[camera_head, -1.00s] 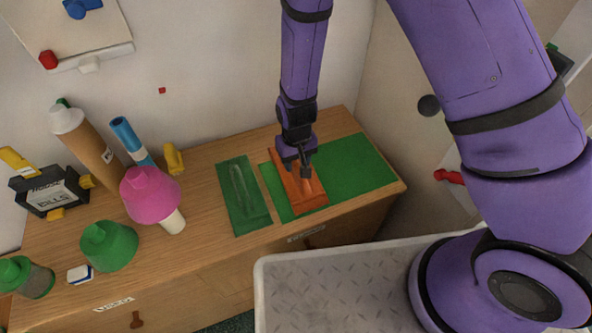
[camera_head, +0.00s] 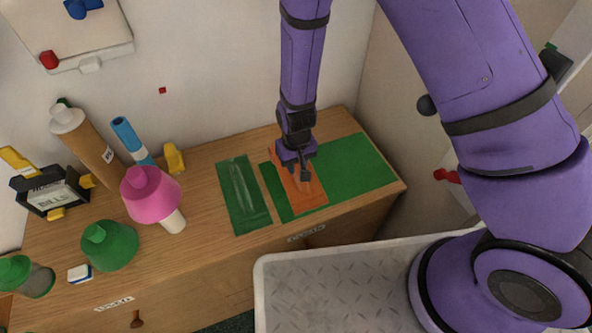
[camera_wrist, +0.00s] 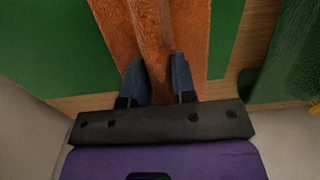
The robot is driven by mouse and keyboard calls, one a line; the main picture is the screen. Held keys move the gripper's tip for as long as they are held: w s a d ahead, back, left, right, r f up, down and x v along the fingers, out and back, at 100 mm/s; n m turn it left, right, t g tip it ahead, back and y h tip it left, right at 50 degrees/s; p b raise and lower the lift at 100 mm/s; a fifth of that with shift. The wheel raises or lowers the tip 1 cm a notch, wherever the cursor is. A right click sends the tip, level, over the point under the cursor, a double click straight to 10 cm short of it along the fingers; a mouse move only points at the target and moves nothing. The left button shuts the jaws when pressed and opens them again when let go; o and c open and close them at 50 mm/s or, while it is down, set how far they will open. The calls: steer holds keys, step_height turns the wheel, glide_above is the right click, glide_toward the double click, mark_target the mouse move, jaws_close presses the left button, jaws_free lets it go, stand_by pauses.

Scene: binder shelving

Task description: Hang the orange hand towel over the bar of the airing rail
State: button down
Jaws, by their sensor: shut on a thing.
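The orange hand towel (camera_head: 309,196) lies on a bright green mat (camera_head: 352,170) on the wooden cabinet top. My gripper (camera_head: 298,173) points down at it from above. In the wrist view, a raised orange towel fold (camera_wrist: 150,35) runs between the two fingers of my gripper (camera_wrist: 160,72), which are shut on it. The rest of the towel lies flat around the fold. The gripper hides part of the towel in the head view. I cannot make out the airing rail in either view.
A dark green cloth-like piece (camera_head: 244,197) lies just left of the towel. Further left stand a pink-topped bottle (camera_head: 151,195), a green bottle (camera_head: 109,246), a brown bottle (camera_head: 97,146) and a black box (camera_head: 50,193).

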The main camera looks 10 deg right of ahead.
steer(key=shift+s+d+f, duration=0.1)
steer(key=shift+f, duration=0.05)
steer(key=shift+r, duration=5.05)
